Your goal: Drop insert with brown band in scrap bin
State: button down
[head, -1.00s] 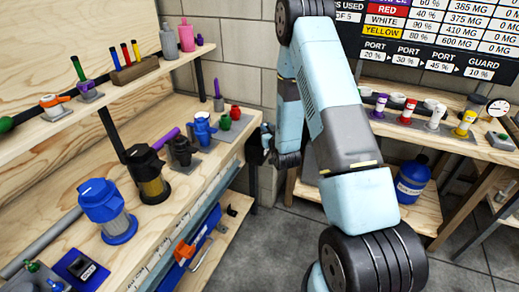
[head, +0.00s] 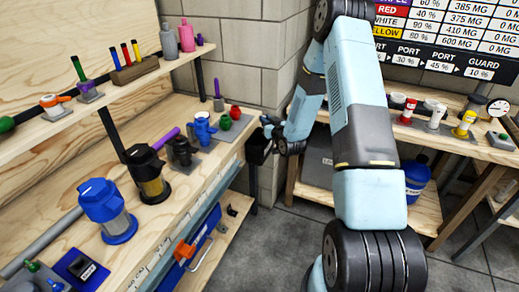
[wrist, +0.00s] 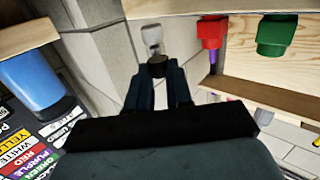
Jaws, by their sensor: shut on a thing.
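My gripper (head: 268,123) is at the far end of the left workbench, beside and slightly above a small black bin (head: 258,148) at the bench's end. In the wrist view my gripper (wrist: 158,75) is shut on a small insert (wrist: 152,38). The insert has a pale, greyish clear body beyond the fingertips and a dark part between them. Its band colour is too dark to be sure of. The insert cannot be made out clearly in the head view. Whether it is over the bin's opening cannot be told.
A red knob (head: 235,112) and a green knob (head: 225,123) stand on the bench end near my gripper. Blue (head: 108,210) and black (head: 150,175) filter housings stand nearer. A blue jug (head: 416,177) is below.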

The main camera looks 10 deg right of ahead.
jog(key=shift+f, duration=1)
jog(key=c, duration=0.9)
grip_release()
jog(key=shift+c, duration=0.2)
jog(key=v, duration=1.3)
jog(key=shift+s, duration=0.45)
